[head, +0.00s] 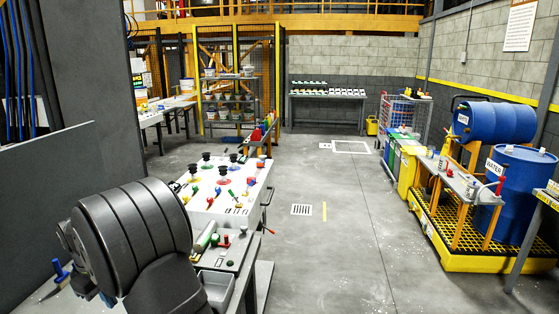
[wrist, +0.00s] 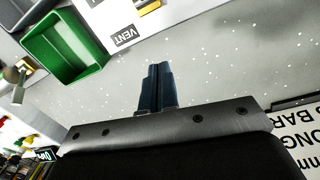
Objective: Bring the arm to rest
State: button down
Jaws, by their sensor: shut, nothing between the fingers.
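My gripper (wrist: 155,86) shows in the wrist view, its two dark blue fingers together and empty. It is over a grey speckled surface (wrist: 225,50), and I cannot tell how high above it. In the head view my dark arm fills the lower left, and the gripper's fingers cannot be made out there.
In the head view a white-topped cart (head: 212,188) stands beside my arm. The middle floor (head: 325,240) is clear.

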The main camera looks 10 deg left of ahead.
jog(key=shift+w+a+f, duration=0.2)
jog(key=shift+a+f, duration=0.1)
jog(key=shift+a, duration=0.5)
jog(key=shift+w+a+f, duration=0.15)
jog(key=shift+a+f, duration=0.15)
jog(key=shift+a, duration=0.45)
jog(key=c, duration=0.7)
grip_release()
jog(key=o, duration=0.7)
jog(key=shift+s+d+r, duration=0.2)
jog(key=shift+s+r, duration=0.15)
jog(key=shift+r, duration=0.25)
jog(key=shift+s+d+r, duration=0.2)
jog(key=shift+s+r, duration=0.15)
jog(key=shift+r, duration=0.25)
jog(key=shift+c, duration=0.2)
jog(key=shift+o, duration=0.2)
jog(key=s+d+r, duration=0.2)
jog(key=s+r, duration=0.1)
jog(key=r, duration=0.2)
jog(key=shift+s+d+r+n, duration=0.25)
jog(key=shift+s+d+n, duration=0.05)
jog(key=shift+s+d, duration=0.05)
jog(key=s+d+r+n, duration=0.1)
jog(key=s+d+r, duration=0.7)
jog(key=r, duration=0.1)
jog(key=shift+g, duration=0.3)
jog(key=f, duration=0.9)
jog(key=shift+s+f, duration=0.25)
jog(key=shift+f, duration=0.15)
